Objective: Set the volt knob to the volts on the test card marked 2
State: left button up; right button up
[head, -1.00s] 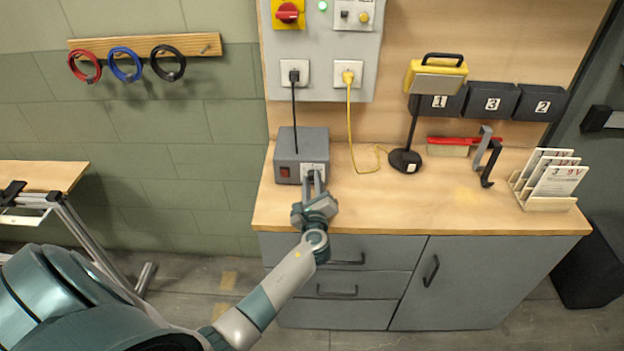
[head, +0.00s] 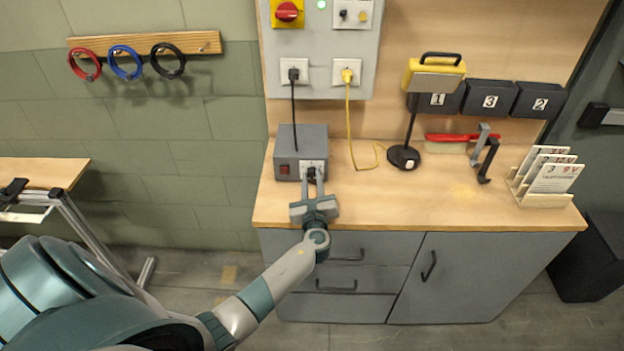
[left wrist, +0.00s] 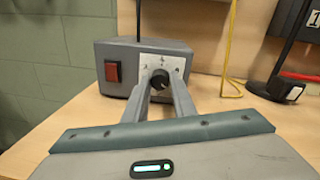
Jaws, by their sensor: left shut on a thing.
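The grey power supply box (head: 299,142) stands on the bench with a red switch on the left of its front. The volt knob (left wrist: 159,78) is black and sits on a pale dial plate (left wrist: 163,62) in the left wrist view. My left gripper (head: 312,178) reaches the box's front, its fingers shut on the knob. The knob's pointer setting is too small to read. The test cards (head: 553,177) stand in a wooden rack at the right; the front card reads "3" and "9 V". The card marked 2 is mostly hidden behind it. My right gripper is not in view.
Black bins (head: 490,98) numbered 1, 3, 2 hang on the back panel. A yellow-headed lamp-like stand (head: 434,78), a red-handled tool (head: 452,137) and grey hooked pieces (head: 486,158) are right of the box. A yellow cable (head: 352,135) hangs near it.

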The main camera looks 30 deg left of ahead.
pick_arm(q)
jog(key=o, duration=1.1)
jog(key=shift+c, duration=0.2)
jog(key=shift+s, duration=0.1)
jog(key=b+v, duration=0.4)
jog(key=v, duration=1.3)
jog(key=shift+d, duration=0.1)
